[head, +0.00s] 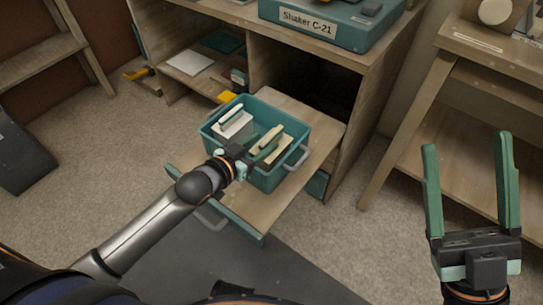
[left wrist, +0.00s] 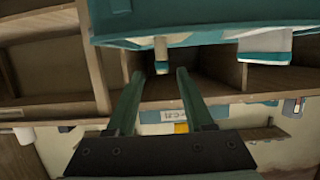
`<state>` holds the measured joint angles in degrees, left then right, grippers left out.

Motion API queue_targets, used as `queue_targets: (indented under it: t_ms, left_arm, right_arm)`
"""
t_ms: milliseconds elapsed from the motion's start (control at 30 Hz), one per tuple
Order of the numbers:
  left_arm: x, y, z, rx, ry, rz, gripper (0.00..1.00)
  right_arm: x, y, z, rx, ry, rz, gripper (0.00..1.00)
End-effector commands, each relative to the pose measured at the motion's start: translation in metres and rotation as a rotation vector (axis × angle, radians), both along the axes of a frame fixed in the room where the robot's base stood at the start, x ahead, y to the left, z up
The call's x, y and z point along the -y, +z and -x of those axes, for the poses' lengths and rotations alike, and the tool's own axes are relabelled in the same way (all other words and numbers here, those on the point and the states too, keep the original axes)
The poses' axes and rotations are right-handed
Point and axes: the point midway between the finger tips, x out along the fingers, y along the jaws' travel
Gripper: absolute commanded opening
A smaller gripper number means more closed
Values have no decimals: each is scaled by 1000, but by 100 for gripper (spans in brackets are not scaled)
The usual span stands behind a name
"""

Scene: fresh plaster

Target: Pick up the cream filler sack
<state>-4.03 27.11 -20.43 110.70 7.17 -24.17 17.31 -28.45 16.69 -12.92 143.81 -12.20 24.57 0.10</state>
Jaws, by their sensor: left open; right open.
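I cannot make out a cream filler sack in either view. A teal bin (head: 296,121) holds a white block-like tool (head: 234,124) and a cream-handled one (head: 270,138), which look like plastering floats. My left gripper (head: 264,152) is open at the bin's near side, partly hiding the bin's contents. In the left wrist view its green fingers (left wrist: 157,78) are apart with nothing between them, and the teal bin (left wrist: 200,18) fills the top.
The bin sits on a pulled-out wooden board (head: 325,140) below a workbench. A wooden shelf unit (head: 440,130) stands at the right, with carpet (head: 340,225) clear between.

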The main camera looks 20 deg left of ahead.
Motion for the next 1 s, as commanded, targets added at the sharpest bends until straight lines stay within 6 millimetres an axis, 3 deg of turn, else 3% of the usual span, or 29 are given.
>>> queue_targets:
  t_ms: [400, 700, 1000]
  left_arm:
    - [11, -17, -43, 1, 0, 0, 52]
    - [13, -17, -47, -1, -1, 0, 52]
    - [13, -17, -47, 0, -1, 0, 21]
  right_arm:
    - [-2, -28, -1, -25, 28, -26, 75]
    - [-4, -29, -1, -30, 38, -18, 75]
    - [-4, -29, -1, -28, 36, -16, 75]
